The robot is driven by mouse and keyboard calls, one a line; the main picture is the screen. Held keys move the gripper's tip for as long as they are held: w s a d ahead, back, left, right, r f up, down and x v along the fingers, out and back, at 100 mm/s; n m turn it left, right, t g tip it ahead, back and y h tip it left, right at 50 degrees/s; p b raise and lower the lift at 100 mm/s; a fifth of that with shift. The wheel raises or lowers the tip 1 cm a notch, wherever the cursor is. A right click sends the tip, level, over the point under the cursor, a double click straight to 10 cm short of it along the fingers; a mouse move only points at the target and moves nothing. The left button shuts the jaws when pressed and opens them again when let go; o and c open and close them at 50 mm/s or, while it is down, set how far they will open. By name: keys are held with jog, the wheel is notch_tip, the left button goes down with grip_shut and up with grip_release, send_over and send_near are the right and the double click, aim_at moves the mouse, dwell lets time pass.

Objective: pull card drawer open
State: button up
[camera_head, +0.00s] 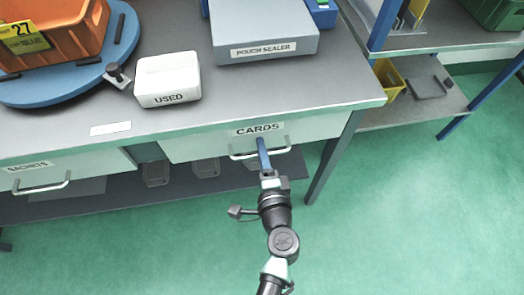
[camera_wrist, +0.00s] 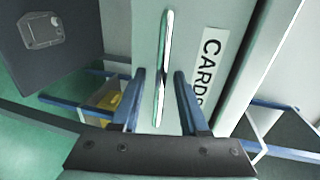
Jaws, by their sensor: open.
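The card drawer (camera_head: 206,147), its label reading CARDS, sits under the bench's front edge and looks flush with it. Its bar handle (camera_head: 240,156) runs across the drawer front; it also shows in the wrist view as an upright bar (camera_wrist: 166,40). My gripper (camera_head: 262,145) is at the handle's middle. In the wrist view my gripper's two blue fingers (camera_wrist: 160,76) stand apart, one on each side of the bar, with gaps visible. The CARDS label (camera_wrist: 209,62) is right of the fingers there. Exact fingertip depth is hard to tell.
The SACHETS drawer (camera_head: 80,170) is at left. On the bench (camera_head: 230,95) stand a white USED box (camera_head: 167,77), a pouch sealer (camera_head: 262,30) and an orange bin (camera_head: 75,30) on a blue turntable (camera_head: 60,88). A bench leg (camera_head: 331,158) is right of the drawer. Green floor (camera_head: 420,220) in front is clear.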

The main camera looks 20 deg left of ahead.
grip_shut()
dwell(1.4)
